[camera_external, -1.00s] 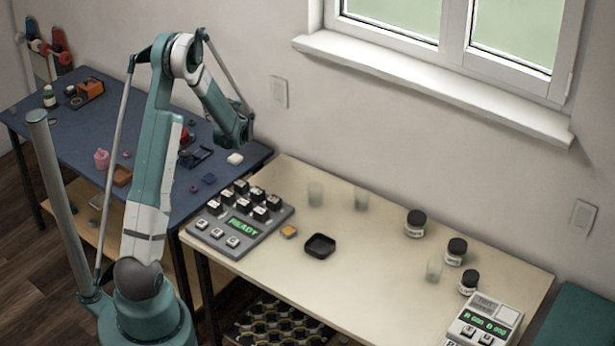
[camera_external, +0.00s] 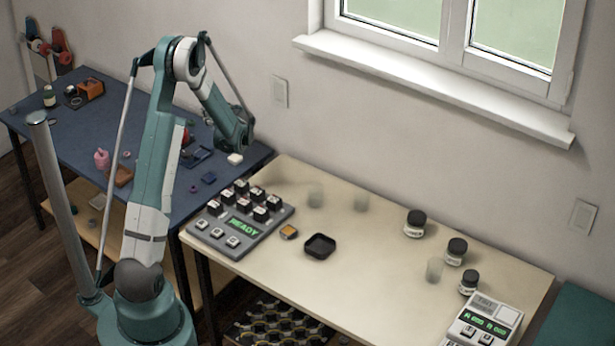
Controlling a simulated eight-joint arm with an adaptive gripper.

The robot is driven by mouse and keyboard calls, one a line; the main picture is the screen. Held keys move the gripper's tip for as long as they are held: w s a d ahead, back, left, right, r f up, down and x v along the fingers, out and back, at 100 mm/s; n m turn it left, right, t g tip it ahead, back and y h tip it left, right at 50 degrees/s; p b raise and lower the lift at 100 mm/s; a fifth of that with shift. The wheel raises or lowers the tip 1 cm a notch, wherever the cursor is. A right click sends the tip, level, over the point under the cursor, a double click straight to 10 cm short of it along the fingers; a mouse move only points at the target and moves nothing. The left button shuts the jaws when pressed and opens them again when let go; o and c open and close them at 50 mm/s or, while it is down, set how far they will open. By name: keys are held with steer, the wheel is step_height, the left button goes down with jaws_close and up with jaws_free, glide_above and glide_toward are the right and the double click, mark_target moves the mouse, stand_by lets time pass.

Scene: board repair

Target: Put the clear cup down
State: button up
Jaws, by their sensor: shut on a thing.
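My gripper (camera_external: 240,147) hangs at the end of my arm, in front of the right end of the blue table. It is shut, pointing downward, and small and dark in this view. The clear cup in it is too faint to make out. Two other clear cups stand upright at the back of the cream table, one on the left (camera_external: 316,197) and one to its right (camera_external: 361,201). Another clear cup (camera_external: 434,270) stands farther right, near the dark-lidded jars. My gripper is well to the left of these cups.
A grey keypad unit (camera_external: 240,224) reading READY, a small orange-topped block (camera_external: 289,232) and a black tray (camera_external: 320,246) occupy the cream table's left part. Black-lidded jars (camera_external: 415,223) and a white meter (camera_external: 482,322) stand right. The middle of the cream table (camera_external: 375,265) is clear.

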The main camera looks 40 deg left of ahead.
steer(key=shift+f+b, duration=0.35)
steer(key=shift+f, duration=1.45)
steer(key=shift+f+b, duration=0.45)
steer(key=shift+f, duration=1.4)
steer(key=shift+f, duration=0.1)
steer(key=o, duration=0.7)
steer(key=shift+o, duration=0.5)
steer(key=p+v, duration=0.2)
steer(key=v, duration=1)
steer(key=shift+s, duration=0.1)
